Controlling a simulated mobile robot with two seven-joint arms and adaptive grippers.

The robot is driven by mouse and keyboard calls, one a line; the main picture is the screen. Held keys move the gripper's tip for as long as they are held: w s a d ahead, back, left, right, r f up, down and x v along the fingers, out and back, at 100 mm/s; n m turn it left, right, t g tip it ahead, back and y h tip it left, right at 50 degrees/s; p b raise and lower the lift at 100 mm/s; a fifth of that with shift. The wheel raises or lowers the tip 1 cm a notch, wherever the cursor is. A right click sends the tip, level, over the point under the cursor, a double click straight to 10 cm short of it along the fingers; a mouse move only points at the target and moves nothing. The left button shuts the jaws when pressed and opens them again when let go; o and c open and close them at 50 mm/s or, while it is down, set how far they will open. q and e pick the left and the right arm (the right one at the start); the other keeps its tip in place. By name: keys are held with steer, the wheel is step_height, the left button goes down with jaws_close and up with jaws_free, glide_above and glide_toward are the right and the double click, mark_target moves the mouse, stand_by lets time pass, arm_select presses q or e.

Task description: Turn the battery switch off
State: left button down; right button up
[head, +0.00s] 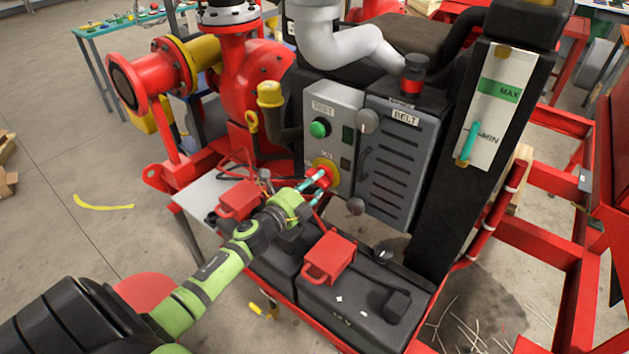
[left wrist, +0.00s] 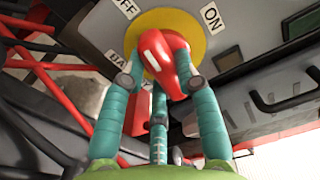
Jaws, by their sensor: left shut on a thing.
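The battery switch is a red handle (head: 331,172) on a round yellow plate (head: 318,163), low on the grey control panel (head: 345,98). In the left wrist view the red handle (left wrist: 168,62) shows large, with a white mark on it. The yellow plate (left wrist: 196,28) lies behind it, with an OFF label (left wrist: 127,6) at upper left and an ON label (left wrist: 211,17) at upper right. My left gripper (head: 316,183) has its teal fingers around the handle, shut on it. Which label the handle points to, I cannot tell. My right gripper is not in view.
A green TEST button (head: 320,128) sits above the switch. The louvred BELT cover (head: 398,160) stands right of it. Black batteries with red terminal covers (head: 329,258) lie below, near my left arm. Red cables (head: 245,172) run left of the switch.

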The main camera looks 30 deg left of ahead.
arm_select(q)
steer(key=shift+n, duration=0.9)
steer(key=c, duration=0.9)
jaws_free()
steer(key=shift+s, duration=0.1)
steer(key=s, duration=0.8)
steer(key=s+a, duration=0.1)
steer(key=s, duration=0.3)
